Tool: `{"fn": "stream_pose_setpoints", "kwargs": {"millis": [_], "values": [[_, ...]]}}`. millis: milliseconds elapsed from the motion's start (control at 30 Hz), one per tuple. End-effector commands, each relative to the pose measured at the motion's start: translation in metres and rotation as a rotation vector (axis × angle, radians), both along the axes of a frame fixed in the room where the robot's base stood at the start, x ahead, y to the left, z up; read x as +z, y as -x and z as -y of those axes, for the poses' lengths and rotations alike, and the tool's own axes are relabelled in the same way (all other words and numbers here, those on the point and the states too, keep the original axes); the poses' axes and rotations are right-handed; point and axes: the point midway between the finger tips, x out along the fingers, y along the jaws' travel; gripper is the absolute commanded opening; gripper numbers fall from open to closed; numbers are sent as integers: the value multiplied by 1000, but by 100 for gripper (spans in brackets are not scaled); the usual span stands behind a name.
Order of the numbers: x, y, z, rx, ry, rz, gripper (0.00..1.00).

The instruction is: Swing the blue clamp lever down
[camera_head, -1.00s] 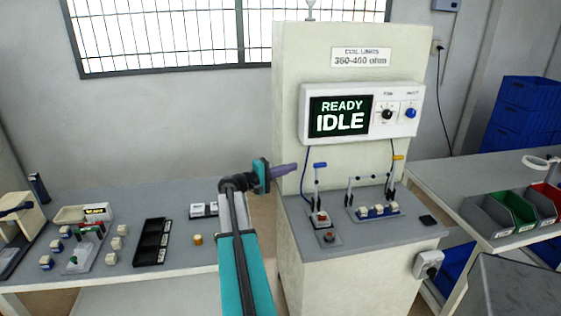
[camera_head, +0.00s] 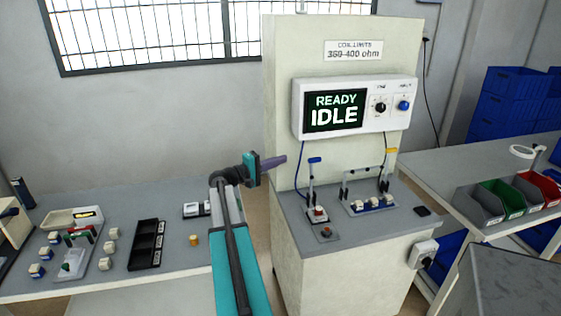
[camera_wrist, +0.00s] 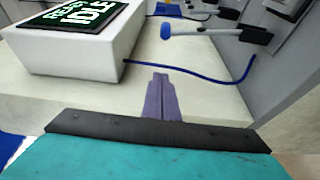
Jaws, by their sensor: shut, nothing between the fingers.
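The blue clamp lever (camera_head: 314,161) stands upright on the test cabinet, its blue grip at the top of a pale shaft. In the wrist view the lever (camera_wrist: 167,31) shows at the upper middle, with its shaft running right. My gripper (camera_head: 284,159) is left of the lever and apart from it, at about the height of the blue grip. In the wrist view my gripper (camera_wrist: 161,79) has its purple fingers together with nothing between them.
A display box (camera_head: 335,109) reading READY IDLE hangs on the cabinet panel above the lever. A blue cable (camera_head: 299,168) runs down beside the lever. A yellow-tipped lever (camera_head: 390,151) and its wider fixture stand to the right. A black tray (camera_head: 146,244) lies on the left bench.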

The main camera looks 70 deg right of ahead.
Motion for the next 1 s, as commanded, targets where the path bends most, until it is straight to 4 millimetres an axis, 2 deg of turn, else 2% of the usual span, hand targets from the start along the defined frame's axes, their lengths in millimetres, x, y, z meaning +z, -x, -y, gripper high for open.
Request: {"fn": "stream_pose_setpoints", "kwargs": {"millis": [300, 700, 1000], "values": [[2, 22, 37, 0, 0, 0, 0], [2, 44, 73, 2, 0, -1, 0], [2, 56, 55, 3, 0, 0, 0]]}}
